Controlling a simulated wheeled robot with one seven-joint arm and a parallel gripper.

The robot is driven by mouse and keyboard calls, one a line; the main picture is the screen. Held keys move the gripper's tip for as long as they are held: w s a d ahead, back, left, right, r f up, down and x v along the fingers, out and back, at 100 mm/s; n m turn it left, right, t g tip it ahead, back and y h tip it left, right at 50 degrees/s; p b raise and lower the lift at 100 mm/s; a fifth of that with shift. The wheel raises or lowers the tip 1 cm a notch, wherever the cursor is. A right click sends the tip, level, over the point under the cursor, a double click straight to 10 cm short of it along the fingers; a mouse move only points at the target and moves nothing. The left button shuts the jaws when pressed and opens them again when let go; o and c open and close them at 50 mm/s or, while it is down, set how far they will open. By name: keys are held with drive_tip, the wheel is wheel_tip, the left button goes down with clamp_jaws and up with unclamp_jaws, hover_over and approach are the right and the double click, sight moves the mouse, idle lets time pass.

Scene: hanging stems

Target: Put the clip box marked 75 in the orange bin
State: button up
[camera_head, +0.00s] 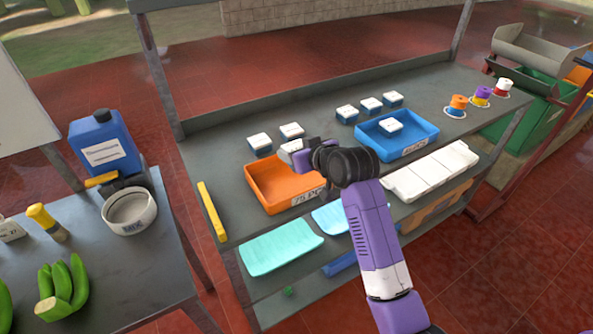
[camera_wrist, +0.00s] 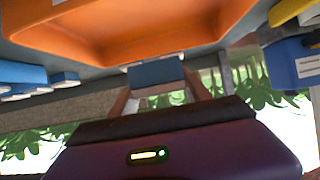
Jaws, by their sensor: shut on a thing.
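The orange bin (camera_head: 262,194) stands on the upper shelf, with a front label that appears to start with 75. In the wrist view, its orange wall (camera_wrist: 130,52) fills the top. The box shows as a whitish shape (camera_head: 287,150) beside my gripper in the head view, partly hidden. Its marking cannot be read. The box appears above or at the bin's rim; I cannot tell the exact height.
Several white-and-blue clip boxes (camera_head: 259,142) stand behind the bins. A blue bin (camera_head: 425,133) with one box in it is to the right. White trays (camera_head: 432,172) are at the front edge. A yellow bar (camera_head: 211,208) lies at the left. Coloured spools (camera_head: 458,102) stand far right.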

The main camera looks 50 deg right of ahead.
sight(296, 178)
drive_tip(key=shift+f, duration=3.8)
drive_tip(key=shift+f, duration=0.15)
drive_tip(key=o, duration=1.3)
drive_tip(key=shift+o, duration=0.3)
